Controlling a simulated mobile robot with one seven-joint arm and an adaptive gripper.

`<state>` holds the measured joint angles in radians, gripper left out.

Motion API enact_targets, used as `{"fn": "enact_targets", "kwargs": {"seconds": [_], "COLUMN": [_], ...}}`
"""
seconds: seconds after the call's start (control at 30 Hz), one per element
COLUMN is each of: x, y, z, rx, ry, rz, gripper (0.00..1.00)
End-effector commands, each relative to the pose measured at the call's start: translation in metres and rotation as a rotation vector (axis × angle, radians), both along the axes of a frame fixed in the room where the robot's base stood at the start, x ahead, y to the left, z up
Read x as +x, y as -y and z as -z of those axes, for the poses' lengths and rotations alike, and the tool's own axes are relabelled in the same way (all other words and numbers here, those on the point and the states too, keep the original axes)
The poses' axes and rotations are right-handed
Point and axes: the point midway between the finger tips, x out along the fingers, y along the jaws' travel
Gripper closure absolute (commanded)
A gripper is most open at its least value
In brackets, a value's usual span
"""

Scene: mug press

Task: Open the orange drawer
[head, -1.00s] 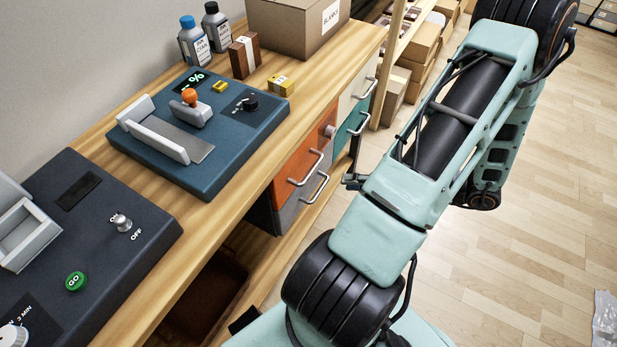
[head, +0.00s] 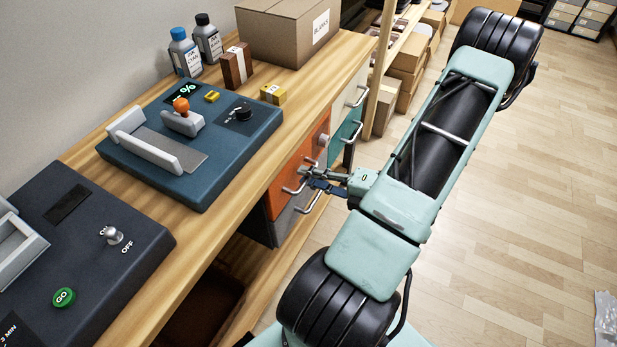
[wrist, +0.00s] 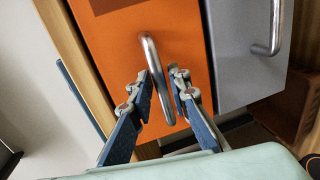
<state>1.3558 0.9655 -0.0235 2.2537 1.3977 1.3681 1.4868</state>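The orange drawer (head: 311,154) is under the wooden bench and looks shut; its orange front fills the middle of the wrist view (wrist: 188,45). Its curved silver handle (wrist: 149,48) runs down between my two fingers. My gripper (wrist: 161,75) is open, with one blue-padded finger on each side of the handle. I cannot tell whether either finger touches it. In the head view, my gripper (head: 312,186) is at the orange front, partly covering the handle.
A grey drawer (wrist: 238,50) with its own handle adjoins the orange one. Teal (head: 343,138) and cream fronts lie farther along. The bench top (head: 235,178) holds a blue press (head: 205,180), a dark control unit, bottles and boxes. Open floor (head: 500,230) lies to the right.

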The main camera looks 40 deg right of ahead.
Motion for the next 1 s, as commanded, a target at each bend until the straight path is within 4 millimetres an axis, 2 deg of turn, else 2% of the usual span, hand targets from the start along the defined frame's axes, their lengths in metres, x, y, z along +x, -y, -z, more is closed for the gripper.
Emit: {"fn": "enact_targets", "kwargs": {"seconds": [0.33,0.5,1.0], "x": [0.0047,0.0045,0.0013], "y": [-0.0023,-0.0022,-0.0003], "z": [0.0009,0.001,0.0003], "rx": [-0.001,-0.001,-0.001], "ry": [0.0,0.0,0.0], "rz": [-0.001,-0.001,0.001], "gripper": [0.83,1.0,1.0]}}
